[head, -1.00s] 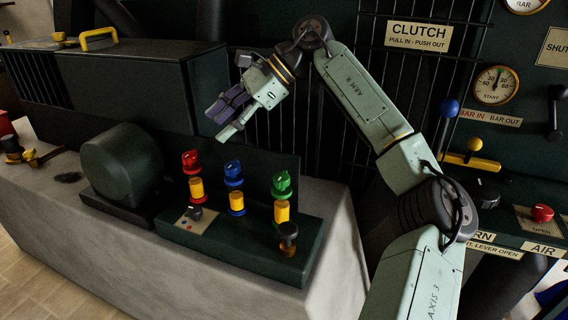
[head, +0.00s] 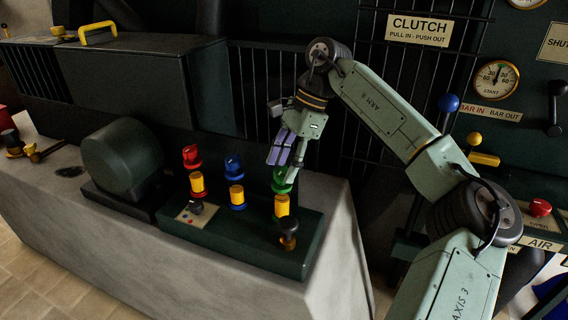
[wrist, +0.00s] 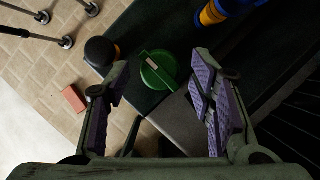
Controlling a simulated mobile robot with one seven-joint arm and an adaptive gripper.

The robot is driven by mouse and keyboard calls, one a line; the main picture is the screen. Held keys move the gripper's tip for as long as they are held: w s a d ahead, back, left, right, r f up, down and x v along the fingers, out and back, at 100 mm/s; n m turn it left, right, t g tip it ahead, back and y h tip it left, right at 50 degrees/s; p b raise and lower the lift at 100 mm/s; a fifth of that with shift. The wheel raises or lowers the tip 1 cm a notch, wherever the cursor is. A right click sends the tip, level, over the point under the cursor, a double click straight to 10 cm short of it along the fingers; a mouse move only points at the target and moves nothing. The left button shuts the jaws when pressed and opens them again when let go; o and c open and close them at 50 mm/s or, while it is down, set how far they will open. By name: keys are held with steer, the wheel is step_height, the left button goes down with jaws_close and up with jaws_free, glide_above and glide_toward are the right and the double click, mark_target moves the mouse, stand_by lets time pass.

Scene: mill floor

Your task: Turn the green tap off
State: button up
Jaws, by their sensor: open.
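The green tap (wrist: 158,70) shows in the wrist view as a round green knob with a pale mark on its top bar, ahead of and between my open fingers. In the head view the green tap (head: 281,187) stands at the right of a row of taps, partly hidden by my fingers. My gripper (head: 284,156) points down just above it, open and empty. In the wrist view its purple-padded fingers (wrist: 155,112) are spread on both sides. I cannot tell whether they touch the tap.
A blue tap (head: 233,166) and a red tap (head: 191,156) stand to the left on the same dark green base (head: 240,250). A black knob (head: 288,228) stands in front of the green tap's yellow post (head: 282,205). A dark green drum (head: 120,160) sits further left.

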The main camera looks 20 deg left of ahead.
steer(key=shift+s+a+f, duration=0.1)
steer(key=shift+f, duration=0.25)
steer(key=shift+c, duration=0.4)
steer(key=c, duration=1)
